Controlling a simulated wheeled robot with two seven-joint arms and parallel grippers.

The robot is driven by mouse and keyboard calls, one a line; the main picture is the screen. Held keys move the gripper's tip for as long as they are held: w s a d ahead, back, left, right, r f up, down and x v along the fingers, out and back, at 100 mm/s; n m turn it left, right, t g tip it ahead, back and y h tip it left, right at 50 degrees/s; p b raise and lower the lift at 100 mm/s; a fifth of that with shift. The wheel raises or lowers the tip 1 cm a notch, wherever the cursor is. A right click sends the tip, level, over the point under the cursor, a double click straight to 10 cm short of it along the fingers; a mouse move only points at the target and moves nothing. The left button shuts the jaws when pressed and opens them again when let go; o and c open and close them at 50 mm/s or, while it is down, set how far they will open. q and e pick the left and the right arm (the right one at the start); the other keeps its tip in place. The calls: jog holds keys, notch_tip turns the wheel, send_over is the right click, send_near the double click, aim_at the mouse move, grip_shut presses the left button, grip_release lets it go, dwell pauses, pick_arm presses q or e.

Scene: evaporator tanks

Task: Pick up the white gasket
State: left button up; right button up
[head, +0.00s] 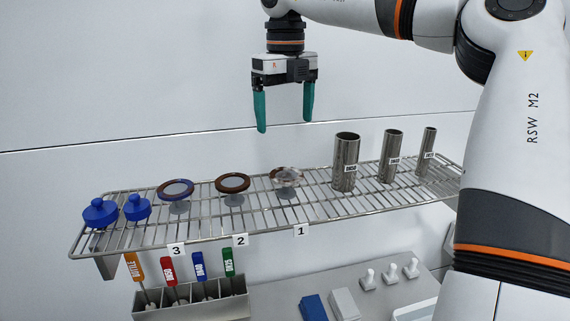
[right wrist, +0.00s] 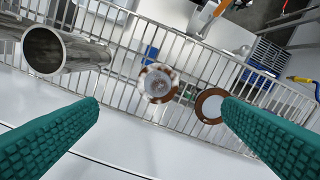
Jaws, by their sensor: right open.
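The white gasket (head: 286,176) sits above the label 1 on the wire shelf (head: 330,208), on a small stand. In the right wrist view the white gasket (right wrist: 158,83) is near the middle, mottled white and brown, between the lines of my fingers. My right gripper (head: 285,122) is open and empty, pointing down above the white gasket and clear of it. Its green fingers (right wrist: 160,104) spread wide in the right wrist view. My left gripper is not in view.
A brown gasket (head: 233,183) and a blue-rimmed gasket (head: 176,189) sit to the left, with blue caps (head: 100,212) beyond. Steel tubes (head: 345,162) stand upright close on the right. Below the shelf is a rack of coloured tools (head: 190,297). Space above the shelf is free.

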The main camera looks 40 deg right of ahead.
jog(key=p, duration=0.1)
send_near(285, 173)
jog(key=shift+s+a+f, duration=0.55)
jog(key=shift+s+f, duration=0.2)
jog(key=shift+s, duration=0.1)
jog(key=shift+w+d+f, duration=0.1)
jog(key=shift+w+f, duration=0.05)
jog(key=shift+f, duration=0.2)
jog(key=f+p, duration=0.1)
jog(key=w+f+p, duration=0.1)
jog(key=p, duration=0.1)
jog(key=shift+d+f, duration=0.2)
jog(key=shift+d, duration=0.15)
notch_tip(285, 173, down, 2)
jog(key=shift+w+f+p, duration=0.1)
jog(key=shift+f+p, duration=0.1)
jog(key=shift+p, duration=0.15)
jog(key=shift+d+f, duration=0.15)
jog(key=shift+f, duration=0.15)
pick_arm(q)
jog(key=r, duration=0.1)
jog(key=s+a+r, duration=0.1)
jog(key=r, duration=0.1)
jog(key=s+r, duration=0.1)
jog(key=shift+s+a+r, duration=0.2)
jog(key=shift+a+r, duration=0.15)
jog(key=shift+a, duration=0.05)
